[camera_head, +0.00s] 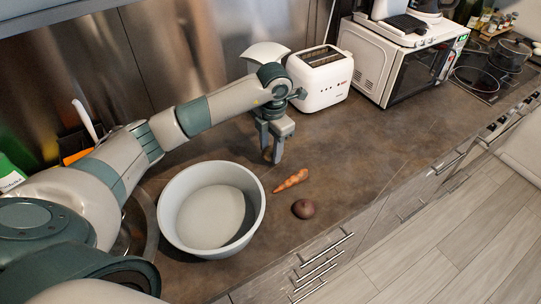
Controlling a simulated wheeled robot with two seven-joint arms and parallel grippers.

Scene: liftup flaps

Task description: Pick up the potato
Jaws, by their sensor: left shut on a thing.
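My left gripper (272,157) points down over the counter, behind the carrot and to the right of the bowl. It is shut on a small tan-brown thing (267,155) that looks like the potato, mostly hidden by the fingers. I cannot tell whether it is clear of the counter. A dark reddish-brown round vegetable (303,208) lies on the counter nearer the front edge, apart from the gripper. My right gripper is not in view.
A large grey-white bowl (173,232) stands empty at the left, with an orange carrot (291,180) to its right. A white toaster (320,79) and a microwave (408,65) stand behind. The brown counter (372,137) is bare to the right.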

